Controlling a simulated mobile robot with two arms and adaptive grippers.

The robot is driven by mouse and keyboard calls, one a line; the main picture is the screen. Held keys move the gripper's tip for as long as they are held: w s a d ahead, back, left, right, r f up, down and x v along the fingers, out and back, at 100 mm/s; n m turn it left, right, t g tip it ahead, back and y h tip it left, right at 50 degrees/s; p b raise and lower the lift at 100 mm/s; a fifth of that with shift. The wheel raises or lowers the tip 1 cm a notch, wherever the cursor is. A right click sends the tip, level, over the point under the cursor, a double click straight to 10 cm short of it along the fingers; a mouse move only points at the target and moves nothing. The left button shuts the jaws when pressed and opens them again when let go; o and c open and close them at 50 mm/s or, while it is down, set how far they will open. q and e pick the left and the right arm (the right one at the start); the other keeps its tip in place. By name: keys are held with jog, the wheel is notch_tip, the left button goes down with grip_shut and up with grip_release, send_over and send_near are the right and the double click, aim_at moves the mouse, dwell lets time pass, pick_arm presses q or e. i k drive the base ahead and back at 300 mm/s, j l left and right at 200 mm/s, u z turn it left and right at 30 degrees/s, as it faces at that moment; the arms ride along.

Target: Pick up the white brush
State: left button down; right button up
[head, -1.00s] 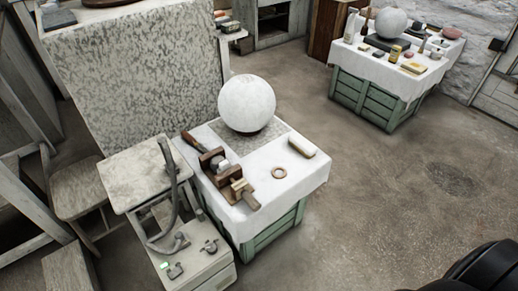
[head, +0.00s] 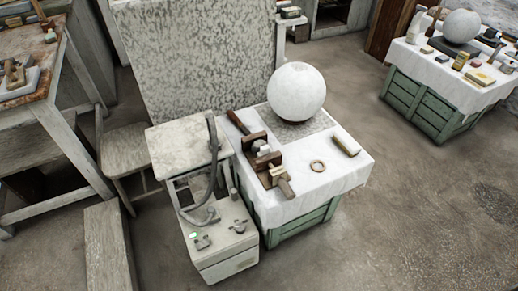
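I cannot clearly pick out a white brush from this distance. A pale oblong block (head: 345,145), perhaps a brush, lies at the right edge of the white-covered near table (head: 318,187). Several wooden tools lie along the table's left side, among them a brown clamp-like piece (head: 262,160) and a tan-handled piece (head: 286,188) at the front edge. More small items lie on the far table (head: 484,98), too small to tell apart. Neither of my grippers is in view.
A large white sphere (head: 296,91) stands at the back of the near table, with a wooden ring (head: 317,166) in front. A grey cabinet with a hose (head: 232,245) adjoins the table's left side. A wooden workbench (head: 62,70) stands left. Floor at right is open.

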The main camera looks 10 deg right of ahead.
aim_at(352, 148)
jog(key=u, duration=0.5)
jog(key=l+u, duration=0.3)
jog(key=l, duration=0.15)
jog(key=k+l+u, duration=0.1)
jog(key=l+u, duration=0.2)
jog(key=l, duration=0.15)
jog(key=k+l+u, duration=0.15)
jog(key=l+u, duration=0.15)
jog(key=l, duration=0.15)
